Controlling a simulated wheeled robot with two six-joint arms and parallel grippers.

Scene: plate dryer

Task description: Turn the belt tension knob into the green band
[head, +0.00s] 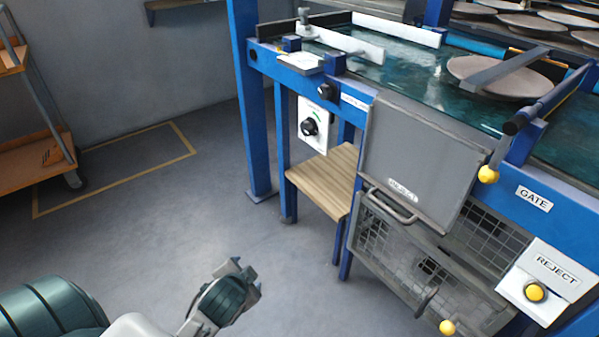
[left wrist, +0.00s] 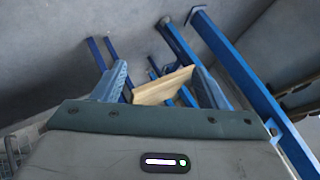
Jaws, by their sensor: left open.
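The belt tension knob (head: 309,127) is a black dial on a white plate (head: 318,146), hung below the blue frame's left end. A small greenish mark shows above the dial; the pointer and band are too small to read. My left gripper (head: 246,277) is low in the head view, over the floor, well in front of and below the knob, touching nothing. In the left wrist view its two fingers (left wrist: 162,84) stand apart and empty, with a wooden shelf beyond them. The knob cannot be made out there. My right gripper is not in view.
A wooden shelf (head: 328,182) sits below and right of the knob plate. Blue legs (head: 254,110) stand to its left. A grey hinged panel (head: 420,160) and a mesh bin (head: 400,255) jut out to the right. The floor (head: 150,225) left of the frame is clear.

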